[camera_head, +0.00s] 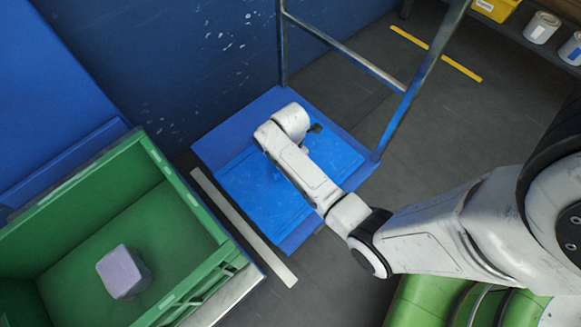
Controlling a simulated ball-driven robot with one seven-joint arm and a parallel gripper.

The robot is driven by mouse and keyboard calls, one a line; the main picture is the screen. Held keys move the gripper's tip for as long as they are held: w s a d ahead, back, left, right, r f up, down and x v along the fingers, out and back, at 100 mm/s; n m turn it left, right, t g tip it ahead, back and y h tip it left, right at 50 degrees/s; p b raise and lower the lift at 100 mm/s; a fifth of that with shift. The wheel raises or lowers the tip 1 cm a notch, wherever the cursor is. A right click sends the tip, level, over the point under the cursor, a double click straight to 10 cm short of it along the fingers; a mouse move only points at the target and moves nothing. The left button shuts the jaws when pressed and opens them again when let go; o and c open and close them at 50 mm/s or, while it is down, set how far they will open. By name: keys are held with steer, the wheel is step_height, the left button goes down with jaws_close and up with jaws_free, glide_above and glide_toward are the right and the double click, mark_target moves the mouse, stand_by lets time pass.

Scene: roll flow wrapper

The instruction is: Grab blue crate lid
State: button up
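The blue crate lid (258,196) looks like a bright blue flat panel lying on a darker blue platform cart (228,136). My arm reaches in from the right and its white wrist is over the lid's upper part. A small dark part of my gripper (314,129) shows beside the wrist. The fingers are mostly hidden behind the wrist, so I cannot tell whether they are open or shut, or whether they touch the lid. The lid appears to lie flat on the cart.
A green crate (190,190) at the left holds a pale purple-grey block (122,272). The cart's metal handle frame (345,50) rises behind and right of the lid. A blue wall stands behind. A shelf with white cans (541,28) and a yellow bin is at the upper right.

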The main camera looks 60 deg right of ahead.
jaws_close()
stand_by(0.4)
